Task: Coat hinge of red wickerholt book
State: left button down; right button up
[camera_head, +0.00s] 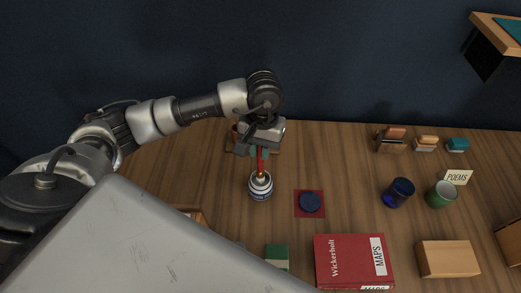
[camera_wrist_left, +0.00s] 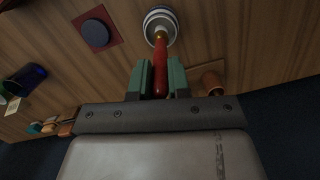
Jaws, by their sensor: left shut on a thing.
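The red Wickerholt book (camera_head: 352,258) lies at the front of the table, its title on the left of the cover and a white MAPS label on the right. My left gripper (camera_head: 261,151) is shut on the red handle of a brush (camera_wrist_left: 161,65), which points down. A white and blue jar (camera_head: 261,187) stands open below it; it also shows in the left wrist view (camera_wrist_left: 160,19). The brush's lower end is at the jar's mouth; its bristles are hidden. My right gripper is not in view.
A dark blue lid (camera_head: 309,202) lies on a red square mat (camera_head: 299,213) right of the jar. A blue cup (camera_head: 398,192), a green cup (camera_head: 441,193) and a POEMS card (camera_head: 456,177) stand further right. A tan box (camera_head: 447,258) is beside the book.

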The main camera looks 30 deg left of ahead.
pick_arm(q)
jog(key=shift+r+p, duration=0.7)
jog(key=shift+r, duration=1.9)
jog(key=shift+s+f, duration=0.1)
